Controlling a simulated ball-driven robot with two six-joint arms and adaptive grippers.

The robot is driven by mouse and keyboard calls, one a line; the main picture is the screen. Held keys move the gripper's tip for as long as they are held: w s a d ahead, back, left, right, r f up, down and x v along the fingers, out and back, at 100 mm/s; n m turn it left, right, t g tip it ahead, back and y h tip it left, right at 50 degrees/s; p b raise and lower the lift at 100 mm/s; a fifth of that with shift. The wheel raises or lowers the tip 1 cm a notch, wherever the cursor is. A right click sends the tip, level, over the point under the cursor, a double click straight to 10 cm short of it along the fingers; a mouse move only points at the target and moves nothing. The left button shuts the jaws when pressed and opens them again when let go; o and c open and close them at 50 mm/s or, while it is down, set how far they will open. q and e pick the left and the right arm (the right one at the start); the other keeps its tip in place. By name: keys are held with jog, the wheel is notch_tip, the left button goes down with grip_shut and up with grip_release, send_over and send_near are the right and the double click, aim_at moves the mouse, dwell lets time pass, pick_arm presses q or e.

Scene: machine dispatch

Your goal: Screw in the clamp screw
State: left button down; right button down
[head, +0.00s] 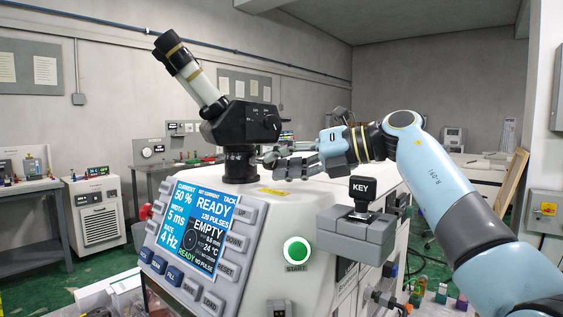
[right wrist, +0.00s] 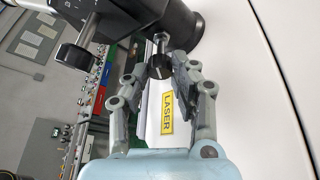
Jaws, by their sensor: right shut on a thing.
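The black microscope (head: 240,125) stands on the white machine, its eyepiece tube tilted up to the left. My right gripper (head: 266,162) reaches in from the right, beside the microscope's lower column. In the right wrist view, its fingers (right wrist: 158,72) are closed around the black knob of the clamp screw (right wrist: 159,68). A short metal shank (right wrist: 161,42) runs from the knob toward the dark microscope mount (right wrist: 182,22). How deep the shank sits cannot be told. In the head view the fingers largely hide the screw. My left gripper is not in view.
The machine's front has a display (head: 200,225) reading READY and EMPTY. A green-lit START button (head: 296,251) and a KEY block (head: 364,189) are near my right arm. A yellow LASER label (right wrist: 167,113) lies below the fingers. Benches stand at the far wall.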

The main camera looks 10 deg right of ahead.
dwell(0.3)
jog(key=c, duration=1.1)
grip_release()
jog(key=v, duration=1.2)
jog(key=shift+f, duration=0.1)
